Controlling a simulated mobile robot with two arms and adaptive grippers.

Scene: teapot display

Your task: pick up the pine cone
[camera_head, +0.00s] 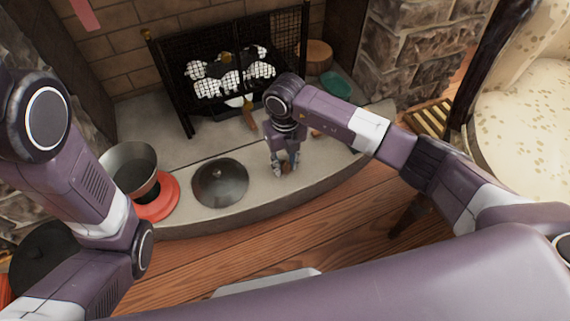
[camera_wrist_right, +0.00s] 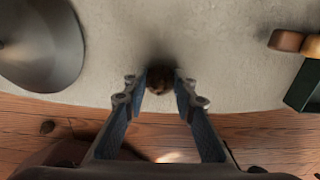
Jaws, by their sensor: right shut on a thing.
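The pine cone (camera_wrist_right: 160,80) is a small dark brown lump between the fingertips in the right wrist view. It also shows as a small brown spot (camera_head: 287,168) in the head view, at the stone hearth's front part. My right gripper (camera_head: 285,165) points down over the hearth and is shut on the pine cone; its fingers also show in the right wrist view (camera_wrist_right: 160,88). The fingers hide part of the cone. I cannot tell whether the cone still touches the stone. My left arm is at the left of the head view, but its gripper is not in view.
A round dark metal lid (camera_head: 220,183) lies on the hearth left of the right gripper. A green dish (camera_head: 335,84) sits at the back right.

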